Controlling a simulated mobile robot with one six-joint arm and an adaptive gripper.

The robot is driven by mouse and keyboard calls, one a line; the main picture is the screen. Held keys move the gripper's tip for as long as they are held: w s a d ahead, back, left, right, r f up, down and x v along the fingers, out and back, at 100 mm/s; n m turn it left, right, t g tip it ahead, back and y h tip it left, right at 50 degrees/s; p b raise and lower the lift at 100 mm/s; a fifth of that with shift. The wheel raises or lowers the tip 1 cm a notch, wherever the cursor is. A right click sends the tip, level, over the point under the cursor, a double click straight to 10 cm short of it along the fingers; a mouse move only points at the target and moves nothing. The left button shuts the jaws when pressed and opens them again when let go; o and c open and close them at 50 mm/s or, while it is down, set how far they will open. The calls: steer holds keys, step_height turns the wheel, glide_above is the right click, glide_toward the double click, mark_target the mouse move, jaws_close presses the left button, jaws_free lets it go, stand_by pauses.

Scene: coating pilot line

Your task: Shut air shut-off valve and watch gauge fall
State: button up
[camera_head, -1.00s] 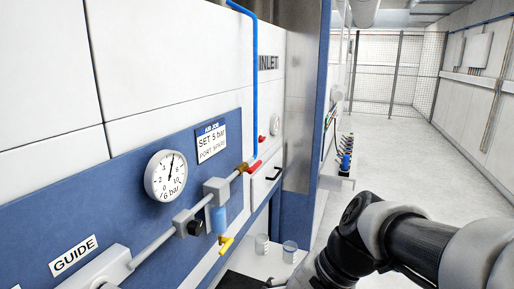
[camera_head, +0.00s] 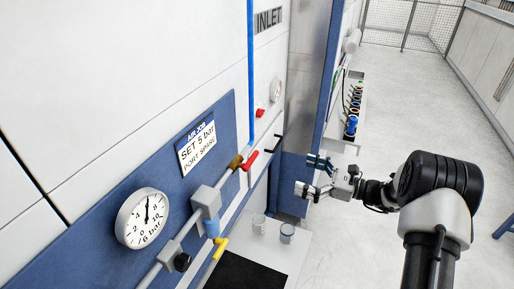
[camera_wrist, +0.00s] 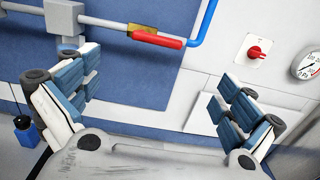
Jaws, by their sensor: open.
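The round white gauge (camera_head: 143,218) is on the blue panel at left, its needle pointing nearly straight up. To its right along the grey pipe is a brass valve (camera_head: 236,162) with a red lever (camera_head: 250,160), beside the blue hose. In the wrist view the red lever (camera_wrist: 157,37) lies roughly in line with the pipe, beyond the fingers. My gripper (camera_head: 309,175) is open and empty, to the right of the lever and apart from it. Its spread blue-padded fingers (camera_wrist: 152,80) also show in the wrist view.
A red knob (camera_head: 260,113) and a small gauge (camera_head: 277,89) are on the wall near the hose. The floor at right is clear.

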mark_target(254, 160)
steer(key=p+x, duration=0.1)
steer(key=x, duration=1.6)
steer(key=shift+s+a, duration=0.15)
steer(key=shift+a, duration=0.05)
steer(key=c, duration=1.4)
